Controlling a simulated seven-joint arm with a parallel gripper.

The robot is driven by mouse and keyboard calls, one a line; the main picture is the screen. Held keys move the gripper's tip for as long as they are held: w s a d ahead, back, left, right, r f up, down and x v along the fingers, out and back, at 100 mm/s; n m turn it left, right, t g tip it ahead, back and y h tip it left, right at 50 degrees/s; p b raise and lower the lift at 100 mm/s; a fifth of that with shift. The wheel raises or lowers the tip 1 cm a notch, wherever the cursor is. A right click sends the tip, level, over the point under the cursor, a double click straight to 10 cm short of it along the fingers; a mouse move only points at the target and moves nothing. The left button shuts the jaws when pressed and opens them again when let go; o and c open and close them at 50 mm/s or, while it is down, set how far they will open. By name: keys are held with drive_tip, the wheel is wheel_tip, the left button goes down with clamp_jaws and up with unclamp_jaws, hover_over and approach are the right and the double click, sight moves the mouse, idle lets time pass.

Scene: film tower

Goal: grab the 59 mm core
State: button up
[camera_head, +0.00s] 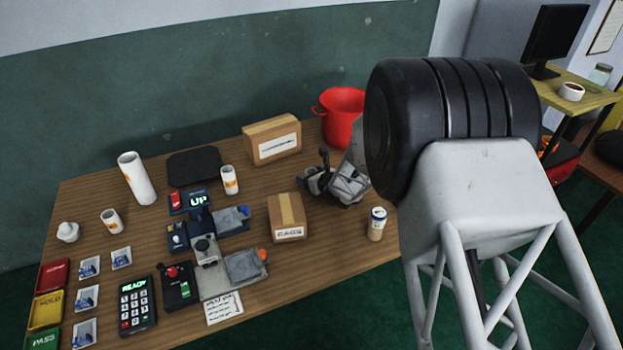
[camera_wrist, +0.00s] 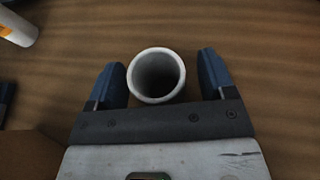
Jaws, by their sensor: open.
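A hollow white core (camera_wrist: 156,76) shows end-on in the wrist view, its round opening facing the camera. My gripper (camera_wrist: 160,78) is open, with one dark blue finger on each side of this core. The core sits closer to the left finger, with a clearer gap on the right; I cannot tell if the left finger touches it. In the head view I cannot make this core out near my grey gripper. Other white cores stand on the table: a tall one (camera_head: 138,180), a short one (camera_head: 111,221) and one with an orange label (camera_head: 229,181). No size is readable.
A cardboard box (camera_head: 288,218) stands left of and nearer than my gripper; another box (camera_head: 272,140) and a red bucket (camera_head: 342,118) stand behind. A small lidded container (camera_head: 376,224) is near the right edge. Devices, including a keypad (camera_head: 138,305), and coloured trays (camera_head: 46,310) fill the left.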

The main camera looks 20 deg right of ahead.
drive_tip(key=shift+c, duration=0.3)
drive_tip(key=c, duration=1)
drive_tip(key=shift+r, duration=0.2)
wheel_tip(320, 180, up, 10)
drive_tip(key=shift+f, duration=0.15)
idle(0.6)
